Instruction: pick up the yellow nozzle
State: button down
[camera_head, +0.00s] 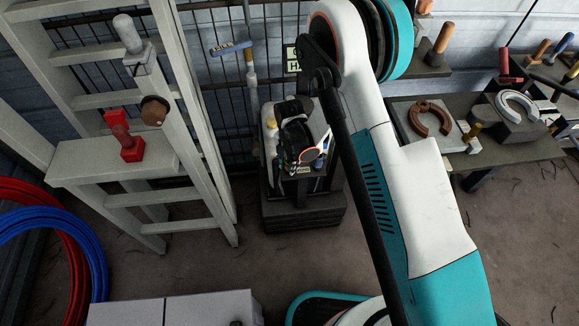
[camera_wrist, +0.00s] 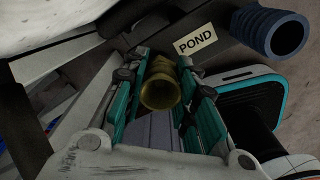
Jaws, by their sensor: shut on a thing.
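In the wrist view the yellow nozzle (camera_wrist: 161,92), a brass-coloured hollow piece with its round open end facing the camera, sits between the teal fingers of my gripper (camera_wrist: 163,68). The fingers are shut on it, one on each side. The nozzle's far end is partly hidden between the fingertips. In the head view I cannot make out the nozzle in my gripper; my white and teal arm covers much of the middle.
A blue ribbed piece (camera_wrist: 270,32) and a POND label (camera_wrist: 195,41) lie near my gripper. A white ladder (camera_head: 115,175) with a red tool (camera_head: 125,140) stands left. A shelf with horseshoes (camera_head: 430,120) is right. Open floor (camera_head: 180,265) lies between.

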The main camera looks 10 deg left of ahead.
jog(key=shift+r+p, duration=0.4)
jog(key=shift+r, duration=0.65)
jog(key=shift+r+p, duration=1.05)
jog(key=shift+r, duration=1.4)
